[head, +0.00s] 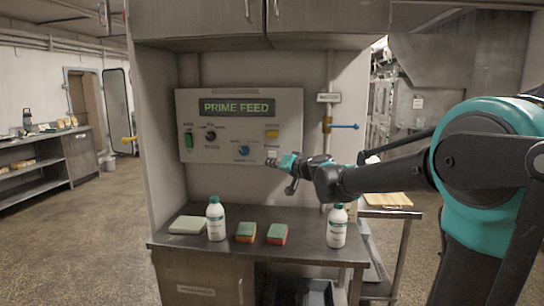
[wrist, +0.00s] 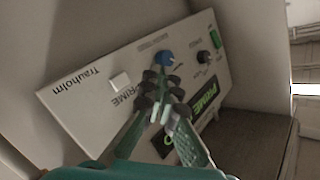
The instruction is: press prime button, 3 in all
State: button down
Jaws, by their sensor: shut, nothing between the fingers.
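The prime button is a small square on the right of the wall control panel (head: 232,178). The prime button (head: 271,133) looks yellow in the head view. In the wrist view the prime button (wrist: 120,81) looks pale, beside the word PRIME. My gripper (head: 270,159) is shut and empty, below the button near the panel's lower right. In the wrist view my gripper (wrist: 158,85) overlaps the panel close to the blue knob (wrist: 165,58), to the right of the button. I cannot tell whether the fingertips touch the panel. The display (head: 232,107) reads PRIME FEED.
The panel also carries a black knob (head: 211,136) and a green switch (head: 188,139). Two white bottles (head: 216,220) (head: 337,227), two sponges (head: 246,232) (head: 277,234) and a folded cloth (head: 188,225) are on the counter below. A blue-handled valve (head: 343,126) sits right of the panel.

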aim_at(273, 157)
jog(key=shift+s, duration=0.2)
jog(key=shift+w, duration=0.15)
jog(key=shift+w+d, duration=0.15)
jog(key=shift+w, duration=4.15)
jog(key=shift+w, duration=0.15)
jog(key=shift+w, duration=0.25)
jog(key=shift+w, duration=0.45)
jog(key=shift+s, duration=0.9)
